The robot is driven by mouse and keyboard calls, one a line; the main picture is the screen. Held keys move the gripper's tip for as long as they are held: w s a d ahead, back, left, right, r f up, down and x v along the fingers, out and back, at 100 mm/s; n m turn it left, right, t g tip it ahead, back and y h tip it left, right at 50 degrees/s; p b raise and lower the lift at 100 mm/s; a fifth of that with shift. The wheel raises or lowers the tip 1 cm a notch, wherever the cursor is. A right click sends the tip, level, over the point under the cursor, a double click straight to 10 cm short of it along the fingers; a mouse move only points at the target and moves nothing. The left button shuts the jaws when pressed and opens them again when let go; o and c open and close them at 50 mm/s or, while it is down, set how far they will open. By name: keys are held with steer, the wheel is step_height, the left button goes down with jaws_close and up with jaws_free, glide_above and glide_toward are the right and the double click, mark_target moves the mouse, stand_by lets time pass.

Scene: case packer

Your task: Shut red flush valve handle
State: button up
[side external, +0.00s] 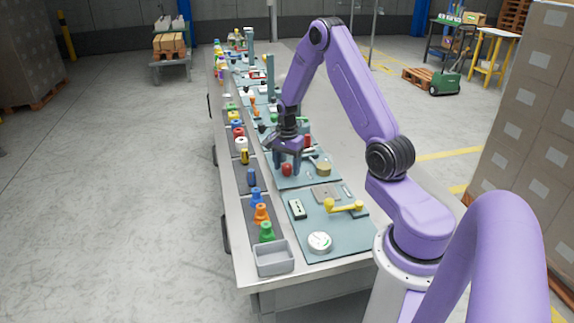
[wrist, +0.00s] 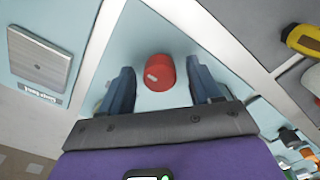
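A red rounded cylinder (wrist: 160,73) stands on a pale blue-green panel (wrist: 157,24) in the wrist view. In the side view a red knob (side external: 286,170) shows at the fingertips of my gripper (side external: 289,168). It looks like the same piece. My gripper (wrist: 160,88) is open, its two dark blue fingers apart on either side of the red piece, with gaps visible. I cannot tell how far down the fingers reach beside it. Another red part (side external: 307,141) shows just behind my gripper. Which red part is the flush valve handle is not clear.
A brass-coloured cylinder (side external: 323,169) stands right of my gripper on the same panel. A yellow crank (side external: 343,206) and a white dial (side external: 320,242) are on the nearer panel. Several coloured bottles line the left edge, by a grey bin (side external: 273,257).

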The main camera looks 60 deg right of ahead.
steer(key=c, duration=1)
steer(key=shift+n, duration=0.4)
steer(key=n, duration=0.3)
steer(key=shift+n, duration=0.3)
steer(key=n, duration=0.4)
steer(key=shift+n, duration=0.3)
steer(key=n, duration=0.8)
steer(key=shift+n, duration=0.6)
